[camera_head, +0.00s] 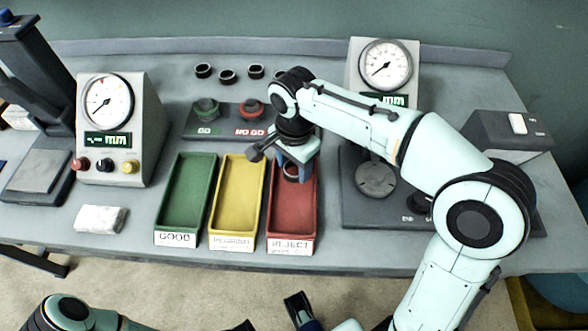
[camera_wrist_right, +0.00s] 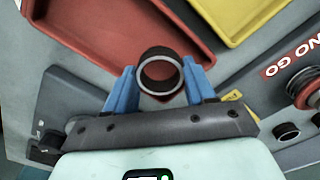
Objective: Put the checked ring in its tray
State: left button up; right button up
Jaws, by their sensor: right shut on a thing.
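My right gripper (camera_head: 292,166) is above the back part of the red REJECT tray (camera_head: 291,232). In the right wrist view my right gripper (camera_wrist_right: 160,82) has its blue fingers shut on a dark ring (camera_wrist_right: 158,54) with a bright metal rim. The ring also shows below the fingers in the head view (camera_head: 292,172). The red tray (camera_wrist_right: 110,30) lies behind the ring in the wrist view. The green GOOD tray (camera_head: 186,195) and the yellow REGRIND tray (camera_head: 236,195) look empty. My left gripper (camera_head: 300,308) is partly visible at the bottom edge; its opening is unclear.
Several dark rings (camera_head: 227,75) stand at the back of the bench. The GO/NO GO gauge block (camera_head: 226,134) is behind the trays. Dial gauges stand left (camera_head: 108,105) and right (camera_head: 385,66). A white cloth (camera_head: 101,219) lies left of the trays.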

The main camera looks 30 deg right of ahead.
jog(key=shift+f, duration=0.9)
jog(key=shift+f, duration=0.15)
jog(key=o, duration=0.9)
jog(key=shift+o, duration=0.2)
notch_tip(320, 180, up, 12)
jog(key=p, duration=0.3)
